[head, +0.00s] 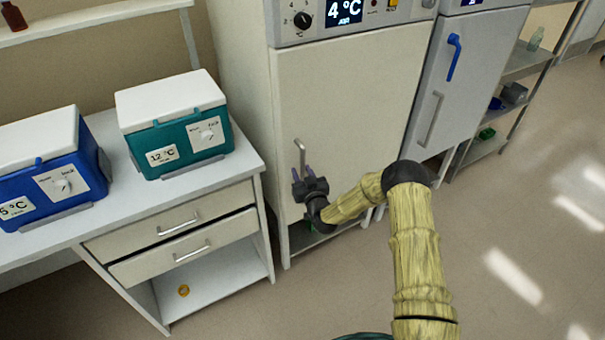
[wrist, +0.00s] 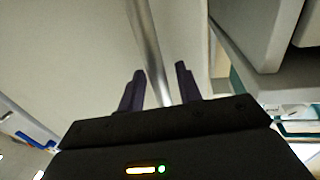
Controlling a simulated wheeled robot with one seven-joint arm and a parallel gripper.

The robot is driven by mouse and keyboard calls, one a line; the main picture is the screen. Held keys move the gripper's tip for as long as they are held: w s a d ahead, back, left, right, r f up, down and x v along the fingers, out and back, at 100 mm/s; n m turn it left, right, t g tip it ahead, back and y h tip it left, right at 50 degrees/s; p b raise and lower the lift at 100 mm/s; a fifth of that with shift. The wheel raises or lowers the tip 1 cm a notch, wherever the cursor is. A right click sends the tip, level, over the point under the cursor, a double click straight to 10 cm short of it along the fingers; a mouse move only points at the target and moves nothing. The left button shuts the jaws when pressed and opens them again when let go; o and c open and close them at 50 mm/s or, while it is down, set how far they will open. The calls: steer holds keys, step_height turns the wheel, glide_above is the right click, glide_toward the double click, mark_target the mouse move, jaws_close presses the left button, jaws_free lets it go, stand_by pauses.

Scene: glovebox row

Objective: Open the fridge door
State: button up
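The fridge is a tall white cabinet with a closed-looking door (head: 345,100) and a 4 °C display (head: 344,12) above it. Its vertical metal handle (head: 301,152) is at the door's lower left edge in the head view. My gripper (head: 304,172) is at that handle, its lower part hidden by the gripper. In the wrist view the handle (wrist: 148,45) runs down between the two dark fingers of my gripper (wrist: 160,82). The fingers are open, with a gap visible on both sides of the bar.
A bench (head: 254,165) with drawers stands left of the fridge, carrying a blue cooler box (head: 55,185) and a teal one (head: 185,143). A grey cabinet with a blue handle (head: 453,57) stands to the right. The floor (head: 520,220) at right is clear.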

jaws_close()
steer(key=shift+s, duration=0.1)
